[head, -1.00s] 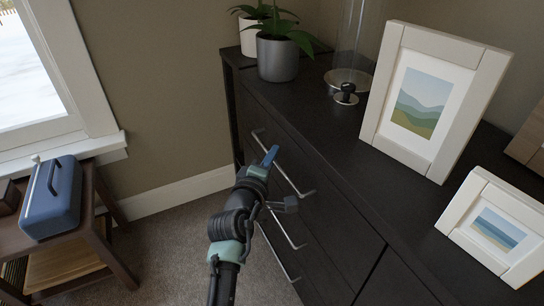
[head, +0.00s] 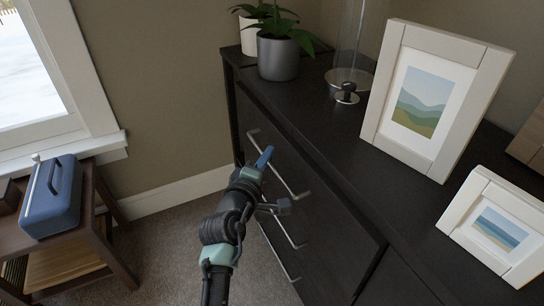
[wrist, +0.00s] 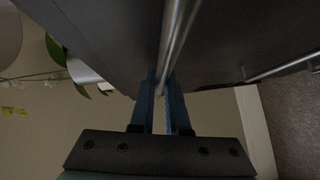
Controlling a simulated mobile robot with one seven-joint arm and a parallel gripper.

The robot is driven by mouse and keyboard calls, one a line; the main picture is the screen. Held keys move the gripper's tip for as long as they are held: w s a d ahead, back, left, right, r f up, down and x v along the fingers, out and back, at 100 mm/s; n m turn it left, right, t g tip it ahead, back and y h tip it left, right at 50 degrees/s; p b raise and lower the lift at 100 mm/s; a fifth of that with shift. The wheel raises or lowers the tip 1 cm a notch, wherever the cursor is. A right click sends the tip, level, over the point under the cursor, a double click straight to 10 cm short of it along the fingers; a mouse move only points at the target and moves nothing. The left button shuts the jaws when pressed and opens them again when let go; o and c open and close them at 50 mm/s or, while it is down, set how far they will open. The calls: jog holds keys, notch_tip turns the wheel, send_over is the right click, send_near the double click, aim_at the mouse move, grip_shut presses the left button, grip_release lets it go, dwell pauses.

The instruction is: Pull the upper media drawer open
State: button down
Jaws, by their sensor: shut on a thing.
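The upper media drawer (head: 325,205) is in the dark cabinet (head: 335,130). Its front stands a little out from the cabinet, with its near edge showing as a step. Its long silver bar handle (head: 291,180) runs along the front. My gripper (head: 265,160) is at the handle's middle, and its blue fingers are shut on the bar. In the wrist view, the bar (wrist: 178,40) passes between the two blue fingers of my gripper (wrist: 164,100). The gripper hides part of the handle in the head view.
Lower drawers with silver handles (head: 288,235) are below. Picture frames (head: 382,145) (head: 455,215), a potted plant (head: 278,58) and a glass cylinder (head: 350,50) stand on the cabinet. A side table (head: 105,225) with a blue box (head: 52,205) is at left. Carpet between is clear.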

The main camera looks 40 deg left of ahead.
jog(key=s+a, duration=0.5)
jog(key=s, duration=0.7)
jog(key=s+a, duration=0.5)
jog(key=s, duration=0.7)
jog(key=shift+s, duration=0.1)
jog(key=c, duration=1.2)
grip_release()
jog(key=p+v, duration=0.4)
jog(key=v, duration=0.9)
